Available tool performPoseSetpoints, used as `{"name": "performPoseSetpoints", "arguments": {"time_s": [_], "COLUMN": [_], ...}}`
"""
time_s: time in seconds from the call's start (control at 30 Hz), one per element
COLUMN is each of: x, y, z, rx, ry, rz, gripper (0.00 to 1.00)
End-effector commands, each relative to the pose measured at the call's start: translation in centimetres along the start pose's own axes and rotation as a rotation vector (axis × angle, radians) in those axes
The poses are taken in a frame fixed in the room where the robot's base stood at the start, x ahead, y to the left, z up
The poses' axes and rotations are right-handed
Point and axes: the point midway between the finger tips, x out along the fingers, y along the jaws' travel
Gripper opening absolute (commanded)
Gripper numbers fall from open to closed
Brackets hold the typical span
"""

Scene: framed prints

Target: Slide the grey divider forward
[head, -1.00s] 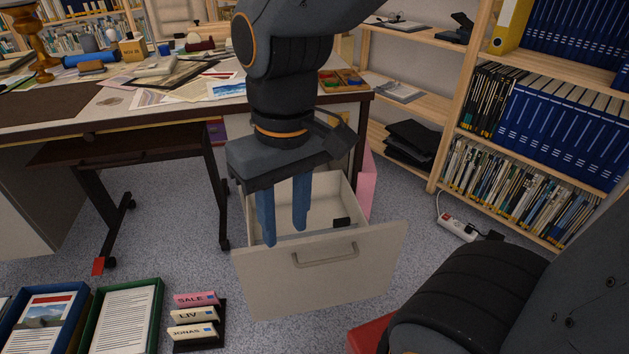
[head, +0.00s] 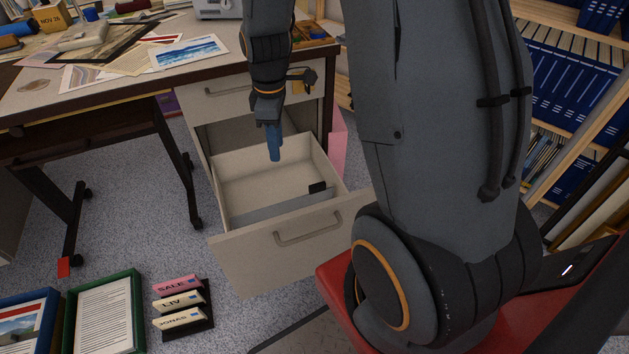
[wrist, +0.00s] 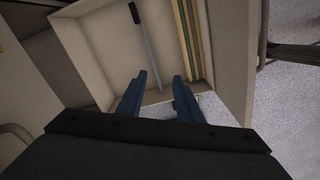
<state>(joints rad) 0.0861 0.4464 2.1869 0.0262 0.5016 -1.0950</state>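The grey divider (head: 280,206) stands across the open drawer (head: 225,190), close behind its front panel. A black tab sits at its right end. In the wrist view the divider (wrist: 146,50) is a thin strip running up the picture, its black tab at the top. My gripper (head: 274,155) points down over the rear part of the drawer, behind the divider and apart from it. In the wrist view my gripper (wrist: 159,78) shows its two blue fingers apart with a clear gap, holding nothing. How deep the fingertips reach is unclear.
Coloured upright strips (wrist: 188,40) stand between the divider and the drawer front panel (wrist: 235,60). The desk (head: 130,72) with papers overhangs behind the drawer. Bookshelves are at right.

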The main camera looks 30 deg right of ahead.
Motion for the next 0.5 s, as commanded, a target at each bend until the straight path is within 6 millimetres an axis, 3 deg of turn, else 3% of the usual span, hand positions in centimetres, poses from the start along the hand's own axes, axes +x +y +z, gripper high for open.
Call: {"name": "performPoseSetpoints", "arguments": {"time_s": [0.1, 0.3, 0.5], "x": [4.9, 12.0, 16.0], "y": [3.4, 7.2, 8.8], "z": [2.5, 6.7, 9.2], "rx": [-0.113, -0.297, -0.404], "ry": [-0.008, -0.013, -0.014], "rz": [-0.007, -0.007, -0.004], "gripper": [0.33, 0.33, 0.33]}}
